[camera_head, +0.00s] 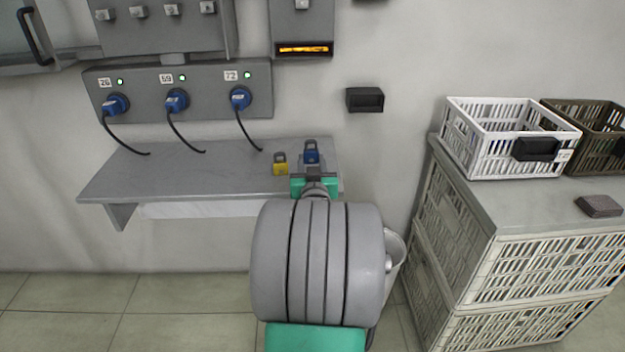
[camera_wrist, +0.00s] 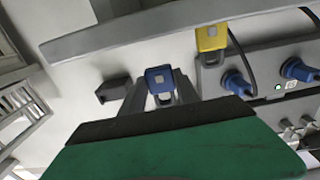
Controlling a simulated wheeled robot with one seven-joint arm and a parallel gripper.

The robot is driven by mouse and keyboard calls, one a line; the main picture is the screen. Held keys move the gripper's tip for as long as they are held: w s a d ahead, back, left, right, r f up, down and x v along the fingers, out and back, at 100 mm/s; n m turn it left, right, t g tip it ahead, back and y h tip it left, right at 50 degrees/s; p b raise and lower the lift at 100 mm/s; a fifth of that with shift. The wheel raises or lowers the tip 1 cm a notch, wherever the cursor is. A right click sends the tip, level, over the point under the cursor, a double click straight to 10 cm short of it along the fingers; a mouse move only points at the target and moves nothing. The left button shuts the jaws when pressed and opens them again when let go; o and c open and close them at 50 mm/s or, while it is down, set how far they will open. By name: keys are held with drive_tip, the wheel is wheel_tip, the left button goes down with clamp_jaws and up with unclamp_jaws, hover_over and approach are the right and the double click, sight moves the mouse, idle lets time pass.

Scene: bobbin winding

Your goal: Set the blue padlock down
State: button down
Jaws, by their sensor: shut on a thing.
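The blue padlock (camera_head: 311,152) is at the right end of the grey wall shelf (camera_head: 200,172), held in my gripper (camera_head: 313,172). In the wrist view the blue padlock (camera_wrist: 160,80) sits between the two dark fingers of my gripper (camera_wrist: 160,96), which are shut on it. Whether the padlock touches the shelf top I cannot tell. A yellow padlock (camera_head: 280,166) stands on the shelf just left of the blue one. It also shows in the wrist view (camera_wrist: 211,40). My arm hides part of the shelf's right end.
Several blue plugs (camera_head: 177,99) with black cables sit in a grey wall panel above the shelf; the cables reach down to it. A black wall box (camera_head: 365,99) is to the right. The shelf's middle front is clear.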

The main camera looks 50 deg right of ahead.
drive_tip(key=shift+w+d+f, duration=0.1)
drive_tip(key=shift+d+f, duration=0.25)
drive_tip(key=shift+f, duration=0.15)
drive_tip(key=shift+d+f+b, duration=0.15)
drive_tip(key=shift+f+b, duration=0.35)
drive_tip(key=shift+f, duration=1.05)
drive_tip(key=shift+f, duration=0.1)
drive_tip(key=shift+f+b, duration=0.15)
drive_tip(key=shift+b, duration=0.15)
drive_tip(key=c, duration=0.9)
unclamp_jaws()
